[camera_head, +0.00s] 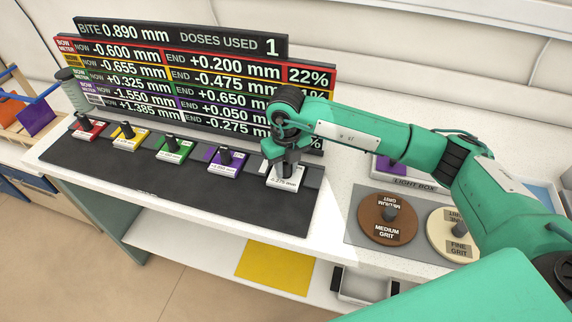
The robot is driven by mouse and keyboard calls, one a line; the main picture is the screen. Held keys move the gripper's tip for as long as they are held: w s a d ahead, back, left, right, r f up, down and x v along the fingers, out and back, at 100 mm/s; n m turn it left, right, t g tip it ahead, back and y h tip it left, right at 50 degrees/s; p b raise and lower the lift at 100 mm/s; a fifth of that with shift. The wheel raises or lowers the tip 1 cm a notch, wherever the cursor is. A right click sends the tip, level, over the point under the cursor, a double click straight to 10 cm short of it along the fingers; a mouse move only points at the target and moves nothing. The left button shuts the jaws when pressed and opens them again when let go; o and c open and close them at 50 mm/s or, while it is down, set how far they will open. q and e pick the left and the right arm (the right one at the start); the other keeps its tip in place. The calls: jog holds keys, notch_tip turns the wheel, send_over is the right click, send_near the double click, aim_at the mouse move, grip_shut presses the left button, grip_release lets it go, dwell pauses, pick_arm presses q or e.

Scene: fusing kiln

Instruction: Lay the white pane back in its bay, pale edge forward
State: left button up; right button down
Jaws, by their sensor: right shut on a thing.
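The white pane (287,178) is at the right end of the dark bench mat (190,195), in line with the other panes. My right gripper (288,164) comes down over it from above and is shut on its upright grip, hiding most of that grip. The pane looks about level and very near the mat; I cannot tell whether it touches. Its pale edge cannot be made out. My left gripper is not in view.
Red (88,129), yellow (130,136), green (173,147) and purple (226,160) panes with black grips stand to the left. The readout board (180,75) rises behind. Medium grit (388,220) and fine grit (450,232) discs lie right. The mat's front is clear.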

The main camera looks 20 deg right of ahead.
jog(key=shift+f, duration=0.15)
jog(key=c, duration=1.2)
grip_release()
jog(key=shift+o, duration=0.2)
jog(key=shift+r, duration=0.2)
notch_tip(320, 180, up, 11)
jog(key=shift+r+b, duration=0.1)
jog(key=shift+b, duration=1.05)
jog(key=shift+r, duration=0.4)
